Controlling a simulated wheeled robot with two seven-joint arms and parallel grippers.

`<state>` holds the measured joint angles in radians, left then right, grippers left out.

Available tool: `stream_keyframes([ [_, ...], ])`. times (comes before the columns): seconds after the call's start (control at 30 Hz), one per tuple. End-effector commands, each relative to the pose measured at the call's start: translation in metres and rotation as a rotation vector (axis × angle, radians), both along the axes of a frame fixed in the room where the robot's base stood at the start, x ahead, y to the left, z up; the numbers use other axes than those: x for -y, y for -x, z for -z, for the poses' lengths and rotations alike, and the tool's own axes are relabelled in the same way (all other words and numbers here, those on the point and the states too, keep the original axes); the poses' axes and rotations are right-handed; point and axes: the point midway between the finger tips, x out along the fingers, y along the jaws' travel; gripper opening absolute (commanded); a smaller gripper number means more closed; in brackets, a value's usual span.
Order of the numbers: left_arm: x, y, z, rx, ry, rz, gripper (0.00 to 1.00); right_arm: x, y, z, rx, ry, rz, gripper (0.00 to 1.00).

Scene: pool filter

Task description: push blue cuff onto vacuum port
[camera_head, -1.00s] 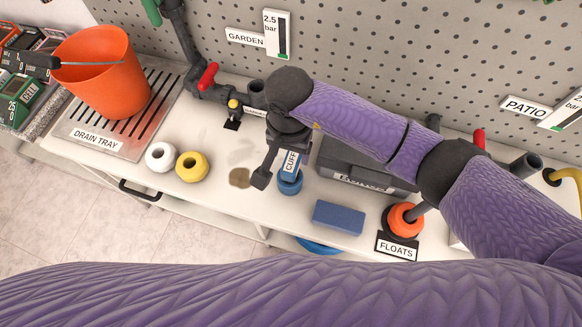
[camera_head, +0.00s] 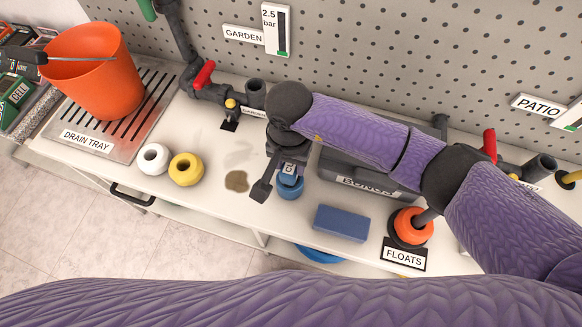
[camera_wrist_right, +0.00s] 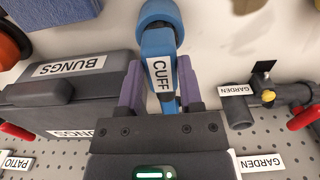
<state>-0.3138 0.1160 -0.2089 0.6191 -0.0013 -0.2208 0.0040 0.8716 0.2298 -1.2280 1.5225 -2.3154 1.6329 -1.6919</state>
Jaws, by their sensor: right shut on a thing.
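The blue cuff (camera_head: 290,187) stands on the white bench, its label partly covered by my right gripper (camera_head: 287,160) in the head view. In the right wrist view the blue cuff (camera_wrist_right: 158,40) lies between the purple fingers of my right gripper (camera_wrist_right: 160,88), which are shut on its labelled grip. No label naming a vacuum port is readable. An open grey pipe stub (camera_head: 256,92) stands by the GARDEN pipework; it also shows in the right wrist view (camera_wrist_right: 237,112). Another grey stub (camera_head: 540,166) stands on the PATIO side.
The grey BUNGS box (camera_head: 372,182) is right of the cuff. A blue block (camera_head: 341,223) and orange float (camera_head: 410,227) lie nearer the front. White (camera_head: 153,159) and yellow (camera_head: 186,169) rings sit left. An orange bucket (camera_head: 95,75) stands on the drain tray.

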Motion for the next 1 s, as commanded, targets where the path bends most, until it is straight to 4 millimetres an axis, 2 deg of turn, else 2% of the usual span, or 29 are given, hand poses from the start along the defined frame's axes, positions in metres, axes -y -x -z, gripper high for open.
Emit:
stream_keyframes([
  [0.23, 0.000, -0.005, -0.002, 0.008, 0.000, -0.001, 0.87, 0.000, 0.000, -0.003, 0.000, 0.000, 0.000, 0.00],
  [0.67, 0.000, -0.007, -0.016, 0.015, 0.001, -0.001, 0.87, 0.000, 0.000, -0.025, 0.001, 0.000, 0.000, 0.00],
  [1.0, 0.001, -0.008, -0.048, 0.020, 0.003, 0.000, 0.87, 0.000, -0.001, -0.073, 0.003, 0.001, 0.001, 0.00],
])
